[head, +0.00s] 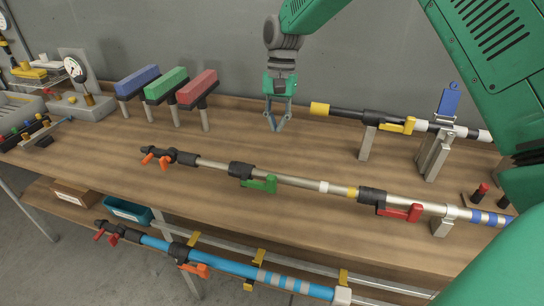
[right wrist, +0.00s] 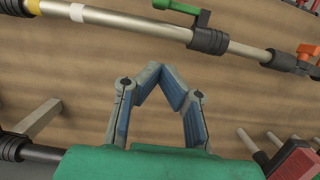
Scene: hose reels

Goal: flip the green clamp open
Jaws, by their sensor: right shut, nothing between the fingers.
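The green clamp (head: 262,184) is a small lever on a black collar (head: 241,170) around the silver pole (head: 305,182), which lies across the bench. Its lever lies roughly along the pole, pointing right in the head view. In the right wrist view the green clamp (right wrist: 178,6) is at the top edge, partly cut off, beside its black collar (right wrist: 205,18). My right gripper (head: 276,128) is above the bench behind the pole, apart from the clamp, its fingertips together and empty. It also shows in the right wrist view (right wrist: 160,70). My left gripper is not in view.
A red clamp (head: 402,212) is on the same pole to the right, and orange levers (head: 157,160) are at its left end. A black pole with a yellow lever (head: 398,125) lies behind. Blue, green and red blocks (head: 195,88) stand back left. A blue pole (head: 230,268) lies below in front.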

